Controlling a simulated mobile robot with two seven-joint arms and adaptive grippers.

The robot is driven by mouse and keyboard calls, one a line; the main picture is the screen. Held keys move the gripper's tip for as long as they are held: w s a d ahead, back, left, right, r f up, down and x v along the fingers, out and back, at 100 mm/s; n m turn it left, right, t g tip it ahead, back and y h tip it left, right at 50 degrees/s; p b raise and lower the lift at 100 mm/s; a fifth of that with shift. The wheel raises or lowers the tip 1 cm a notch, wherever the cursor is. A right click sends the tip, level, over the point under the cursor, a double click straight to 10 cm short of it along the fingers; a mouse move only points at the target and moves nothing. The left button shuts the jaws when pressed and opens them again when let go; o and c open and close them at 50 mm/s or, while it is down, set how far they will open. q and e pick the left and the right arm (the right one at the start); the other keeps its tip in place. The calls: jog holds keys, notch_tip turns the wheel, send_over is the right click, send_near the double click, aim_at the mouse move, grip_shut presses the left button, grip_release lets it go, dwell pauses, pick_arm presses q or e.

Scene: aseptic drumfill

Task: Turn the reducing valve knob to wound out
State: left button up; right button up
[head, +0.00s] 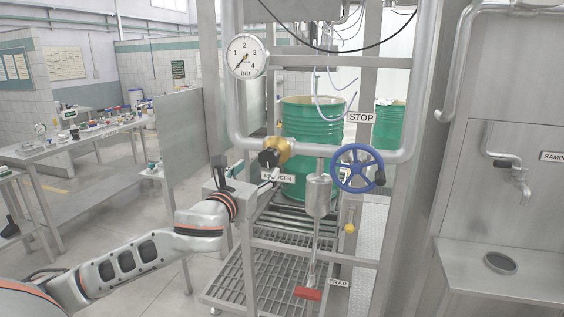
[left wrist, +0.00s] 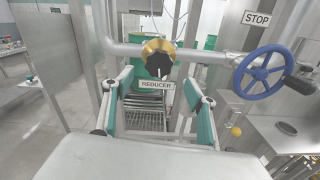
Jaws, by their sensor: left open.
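The reducing valve has a brass body (head: 283,146) and a black knob (head: 268,158) on the horizontal steel pipe. In the left wrist view the brass body (left wrist: 157,46) and black knob (left wrist: 160,65) are near the top middle, above the REDUCER label (left wrist: 156,85). My left gripper (head: 246,173) is just in front of and slightly below the knob. Its green-padded fingers (left wrist: 159,82) are spread open with nothing between them, and the knob shows beyond the gap. I cannot tell whether any finger touches it. My right gripper is out of view.
A pressure gauge in bar (head: 246,56) stands on the pipe at upper left. A blue handwheel (head: 357,168) by the STOP label is to the right. A trap with a red lever (head: 308,293) hangs below. A green drum (head: 312,125) stands behind.

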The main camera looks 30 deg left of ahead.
aim_at(267, 159)
pick_arm(q)
jog(key=shift+x, duration=3.9)
jog(key=shift+a, duration=0.15)
jog(key=c, duration=1.1)
